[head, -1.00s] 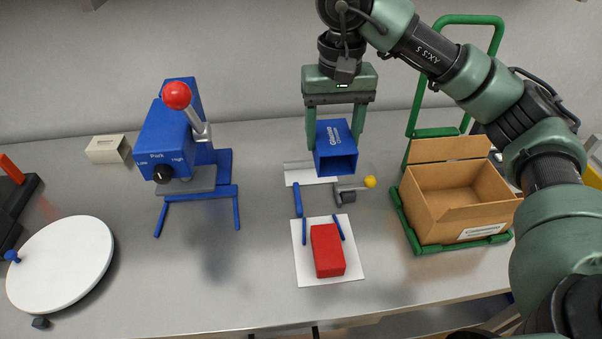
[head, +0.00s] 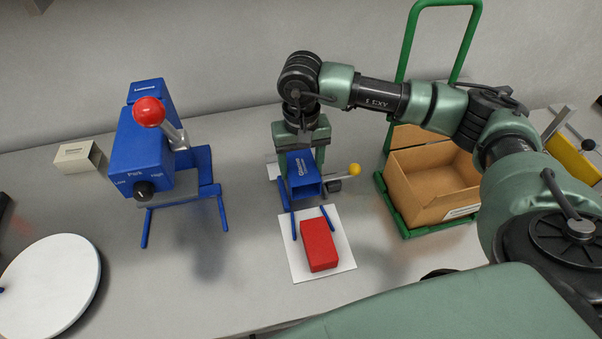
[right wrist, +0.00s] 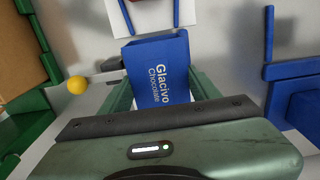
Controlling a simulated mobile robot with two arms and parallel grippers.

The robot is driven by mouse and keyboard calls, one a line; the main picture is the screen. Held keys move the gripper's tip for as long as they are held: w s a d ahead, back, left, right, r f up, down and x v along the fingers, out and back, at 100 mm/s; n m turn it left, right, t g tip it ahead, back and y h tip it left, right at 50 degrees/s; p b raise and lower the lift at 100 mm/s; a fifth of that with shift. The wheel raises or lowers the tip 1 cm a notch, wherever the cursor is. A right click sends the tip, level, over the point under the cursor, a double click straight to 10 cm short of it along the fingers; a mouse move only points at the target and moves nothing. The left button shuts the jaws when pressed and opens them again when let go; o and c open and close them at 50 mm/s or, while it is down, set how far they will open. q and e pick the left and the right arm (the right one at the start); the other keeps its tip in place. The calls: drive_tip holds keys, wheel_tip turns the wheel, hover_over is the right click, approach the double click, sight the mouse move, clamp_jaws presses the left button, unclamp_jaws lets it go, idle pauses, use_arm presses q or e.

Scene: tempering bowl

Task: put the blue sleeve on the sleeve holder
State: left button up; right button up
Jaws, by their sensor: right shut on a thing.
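The blue sleeve (head: 303,182) is a box-like tube with white lettering. It also shows in the right wrist view (right wrist: 158,75). My right gripper (head: 301,168) is shut on it, one finger on each side, with the sleeve's open end facing the front. The sleeve is low over what looks like the sleeve holder, a pale bracket (head: 273,171) with a grey clamp and yellow-knobbed lever (head: 353,171) at its right. The sleeve hides most of the bracket, so I cannot tell whether it touches or sits in it. My left gripper is not in view.
In front, a red block (head: 319,246) lies on a white mat (head: 295,268) beside blue rails (head: 294,224). A blue machine with a red-knobbed lever (head: 149,111) stands left. An open cardboard box (head: 425,195) on a green frame stands right. A white disc (head: 50,285) is front left.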

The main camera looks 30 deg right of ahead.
sight(301, 177)
drive_tip(key=shift+f, duration=0.35)
wheel_tip(301, 177, down, 3)
drive_tip(key=shift+f+p, duration=0.2)
drive_tip(key=shift+p, duration=0.35)
drive_tip(key=shift+f, duration=0.4)
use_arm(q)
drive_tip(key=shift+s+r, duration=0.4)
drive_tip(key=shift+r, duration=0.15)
use_arm(e)
drive_tip(key=shift+f, duration=0.1)
drive_tip(key=o, duration=1)
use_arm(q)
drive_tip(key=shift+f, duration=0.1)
use_arm(e)
drive_tip(key=shift+o, duration=0.2)
